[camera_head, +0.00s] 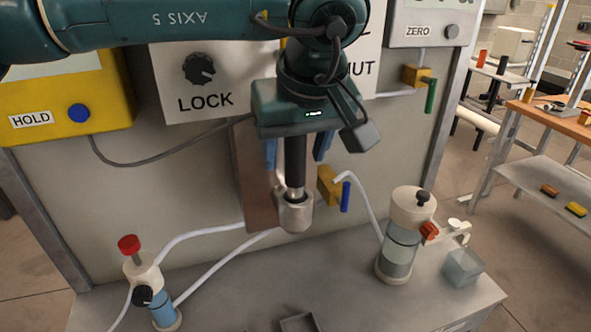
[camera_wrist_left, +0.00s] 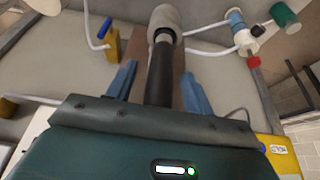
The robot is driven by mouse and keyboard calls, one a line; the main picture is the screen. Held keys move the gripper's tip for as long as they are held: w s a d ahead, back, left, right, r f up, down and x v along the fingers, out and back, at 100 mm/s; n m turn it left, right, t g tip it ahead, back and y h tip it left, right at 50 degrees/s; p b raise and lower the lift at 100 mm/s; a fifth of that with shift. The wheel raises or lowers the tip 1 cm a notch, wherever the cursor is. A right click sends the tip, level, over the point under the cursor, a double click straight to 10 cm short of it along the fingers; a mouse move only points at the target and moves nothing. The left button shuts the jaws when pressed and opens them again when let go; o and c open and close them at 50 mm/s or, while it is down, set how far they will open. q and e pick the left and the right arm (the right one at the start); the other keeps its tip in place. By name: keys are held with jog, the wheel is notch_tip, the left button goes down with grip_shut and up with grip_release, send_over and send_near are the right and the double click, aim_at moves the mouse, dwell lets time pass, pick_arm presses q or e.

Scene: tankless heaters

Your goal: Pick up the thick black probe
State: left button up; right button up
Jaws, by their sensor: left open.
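The thick black probe (camera_head: 295,165) stands upright, its lower end in a metallic grey cup (camera_head: 295,216) in front of a brown plate. My left gripper (camera_head: 297,158) comes down from above with its blue fingers open, one on each side of the probe. In the left wrist view the black probe (camera_wrist_left: 160,72) runs between the two separated blue fingers (camera_wrist_left: 158,90), with visible gaps on both sides. The probe's upper end is hidden by the gripper body. My right gripper is not in view.
A clear cylinder with a white top (camera_head: 398,235) stands right on the grey bench. A blue cylinder with a red knob (camera_head: 155,285) stands left. White hoses and a yellow valve (camera_head: 328,186) with a blue handle are close to the probe. The LOCK panel (camera_head: 200,90) is behind.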

pick_arm(q)
jog(key=shift+w+a+f, duration=0.1)
jog(key=shift+w+f, duration=0.1)
jog(key=shift+f, duration=0.25)
jog(key=c, duration=1.1)
jog(key=shift+r, duration=0.15)
